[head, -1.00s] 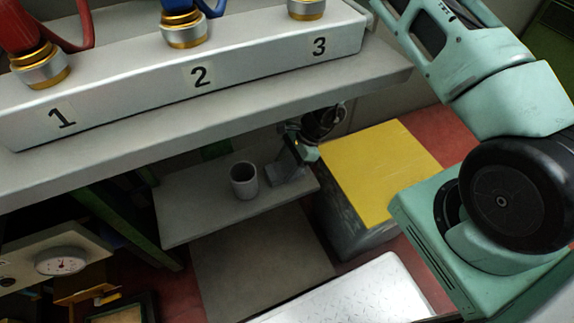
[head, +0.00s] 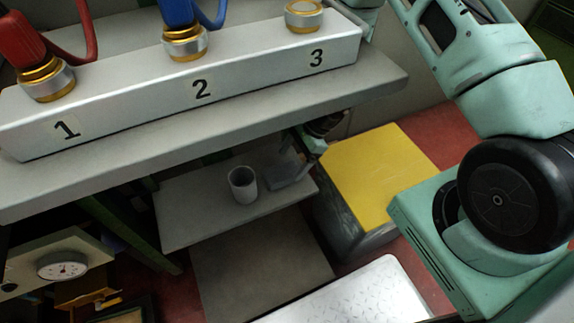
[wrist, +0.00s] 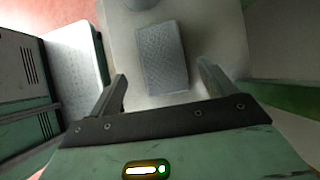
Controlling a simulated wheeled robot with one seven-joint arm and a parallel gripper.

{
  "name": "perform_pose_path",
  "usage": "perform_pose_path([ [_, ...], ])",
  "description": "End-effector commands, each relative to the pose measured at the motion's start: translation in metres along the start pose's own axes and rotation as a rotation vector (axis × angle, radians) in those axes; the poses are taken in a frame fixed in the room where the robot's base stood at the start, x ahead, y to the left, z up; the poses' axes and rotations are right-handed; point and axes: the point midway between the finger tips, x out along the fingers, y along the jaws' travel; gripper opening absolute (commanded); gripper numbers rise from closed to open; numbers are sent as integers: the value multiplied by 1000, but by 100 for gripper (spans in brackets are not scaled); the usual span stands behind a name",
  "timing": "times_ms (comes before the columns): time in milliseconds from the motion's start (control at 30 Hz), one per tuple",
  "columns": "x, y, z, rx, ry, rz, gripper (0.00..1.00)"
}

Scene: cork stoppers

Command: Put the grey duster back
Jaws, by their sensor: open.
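The grey duster (head: 287,175) lies on a low grey shelf (head: 190,215), near its right end and just right of a grey cup (head: 243,186). In the wrist view the duster (wrist: 163,57) is a flat, textured grey block, seen ahead of and between my fingers. My gripper (wrist: 161,72) is open, with nothing held between its fingers. In the head view my gripper is partly hidden under the upper shelf, behind and right of the duster, and seems apart from it.
The upper shelf (head: 330,105) carries a white block numbered 1, 2 and 3 and overhangs the low shelf. A yellow-topped box (head: 380,175) stands right of the low shelf. A white textured plate (head: 350,295) is in front. A dial gauge (head: 62,265) is at left.

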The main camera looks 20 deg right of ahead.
Motion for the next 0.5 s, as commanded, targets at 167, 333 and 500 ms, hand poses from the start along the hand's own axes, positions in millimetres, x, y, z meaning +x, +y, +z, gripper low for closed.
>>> perform_pose_path([
  [167, -42, -1, 1, 0, 1, -3, 83],
  [333, -67, 0, 1, -1, 1, -2, 83],
  [500, -76, 0, 0, -1, 1, 0, 83],
])
